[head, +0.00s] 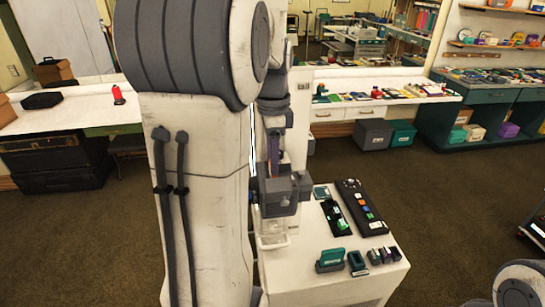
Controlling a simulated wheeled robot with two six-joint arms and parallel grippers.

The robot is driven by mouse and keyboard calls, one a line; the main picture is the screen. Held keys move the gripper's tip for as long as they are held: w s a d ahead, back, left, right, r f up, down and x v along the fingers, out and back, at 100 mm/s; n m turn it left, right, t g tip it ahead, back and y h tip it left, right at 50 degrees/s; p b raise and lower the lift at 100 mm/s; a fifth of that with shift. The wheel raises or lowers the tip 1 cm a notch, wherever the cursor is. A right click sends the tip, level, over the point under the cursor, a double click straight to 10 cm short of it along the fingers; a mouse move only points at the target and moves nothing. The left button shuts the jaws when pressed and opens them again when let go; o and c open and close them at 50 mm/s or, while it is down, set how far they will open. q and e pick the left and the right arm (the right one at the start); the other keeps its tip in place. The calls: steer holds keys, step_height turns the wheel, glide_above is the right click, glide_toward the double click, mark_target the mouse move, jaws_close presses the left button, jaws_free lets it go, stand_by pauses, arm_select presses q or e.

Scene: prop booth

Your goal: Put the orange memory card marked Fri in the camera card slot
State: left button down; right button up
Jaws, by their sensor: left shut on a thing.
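My left gripper (284,194) is above the left side of the small white table (330,288). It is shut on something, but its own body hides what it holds. I cannot pick out the orange card marked Fri, and no label is readable. A long black panel (351,194) with small coloured pieces lies at the table's back right, right of the gripper. A black tray (331,208) with green pieces lies between them. I cannot tell which thing has the camera card slot. My right gripper is out of view.
A green box (332,260), a dark green holder (357,261) and several small dark blocks (385,255) stand along the table's front. My own arm covers much of the left. Cluttered counters line the back wall.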

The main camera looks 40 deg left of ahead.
arm_select(q)
steer(key=shift+f, duration=0.1)
steer(key=shift+f+b, duration=0.55)
steer(key=shift+f, duration=0.15)
steer(key=shift+f, duration=0.1)
steer(key=shift+f+b, duration=0.45)
steer(key=shift+f, duration=0.2)
stand_by(0.4)
steer(key=shift+c, duration=1.6)
jaws_free()
steer(key=shift+r, duration=0.2)
